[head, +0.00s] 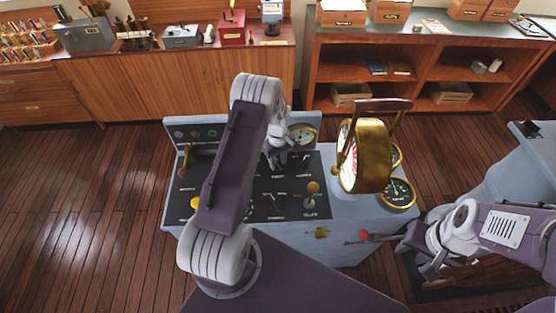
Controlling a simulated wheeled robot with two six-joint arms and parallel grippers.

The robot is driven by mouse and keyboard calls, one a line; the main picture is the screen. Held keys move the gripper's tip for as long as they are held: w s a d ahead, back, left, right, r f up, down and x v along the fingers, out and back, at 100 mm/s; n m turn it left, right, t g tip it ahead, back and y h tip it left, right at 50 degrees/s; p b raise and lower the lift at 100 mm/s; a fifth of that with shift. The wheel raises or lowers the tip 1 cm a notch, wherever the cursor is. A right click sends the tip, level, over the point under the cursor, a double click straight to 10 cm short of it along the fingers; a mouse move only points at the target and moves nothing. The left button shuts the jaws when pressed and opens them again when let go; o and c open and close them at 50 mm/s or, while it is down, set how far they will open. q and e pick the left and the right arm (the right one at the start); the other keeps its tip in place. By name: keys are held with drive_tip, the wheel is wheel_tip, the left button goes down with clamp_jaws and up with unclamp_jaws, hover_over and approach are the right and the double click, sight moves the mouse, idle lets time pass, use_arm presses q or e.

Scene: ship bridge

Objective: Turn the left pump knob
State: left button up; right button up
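The blue-grey console (345,215) stands in the middle of the head view, with a black control panel (255,207) on top. The panel carries small switches, pointers and labels too small to read. I cannot tell which control is the left pump knob; my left arm covers part of the panel. My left gripper (276,160) is over the panel's upper middle, pointing down at it. Whether it touches a control or is open is unclear. My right gripper (412,248) is low at the console's right front, beside a red ball handle (364,235); its finger opening is unclear.
A brass engine telegraph (372,157) rises from the console's right side beside a brass-rimmed gauge (397,193). Brass levers (313,188) and a yellow knob (194,202) stand on the panel. Wooden cabinets (185,82) and shelves (425,65) line the back. Plank floor (95,185) at left is clear.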

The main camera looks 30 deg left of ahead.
use_arm(q)
drive_tip(key=shift+d, duration=0.1)
drive_tip(key=shift+w+f, duration=0.1)
drive_tip(key=shift+w, duration=0.15)
clamp_jaws()
use_arm(e)
drive_tip(key=shift+w, duration=0.2)
use_arm(q)
drive_tip(key=shift+m, duration=0.3)
use_arm(e)
drive_tip(key=shift+f, duration=0.2)
use_arm(q)
drive_tip(key=shift+m+b, duration=0.55)
drive_tip(key=shift+m, duration=0.35)
drive_tip(key=m+b, duration=0.1)
drive_tip(key=m, duration=0.2)
drive_tip(key=shift+m, duration=0.3)
drive_tip(key=m+b, duration=0.1)
drive_tip(key=m, duration=0.4)
drive_tip(key=shift+w+m, duration=0.1)
drive_tip(key=shift+m, duration=0.3)
use_arm(e)
wheel_tip(320, 180, down, 3)
drive_tip(key=shift+f, duration=0.1)
use_arm(q)
drive_tip(key=shift+m, duration=0.3)
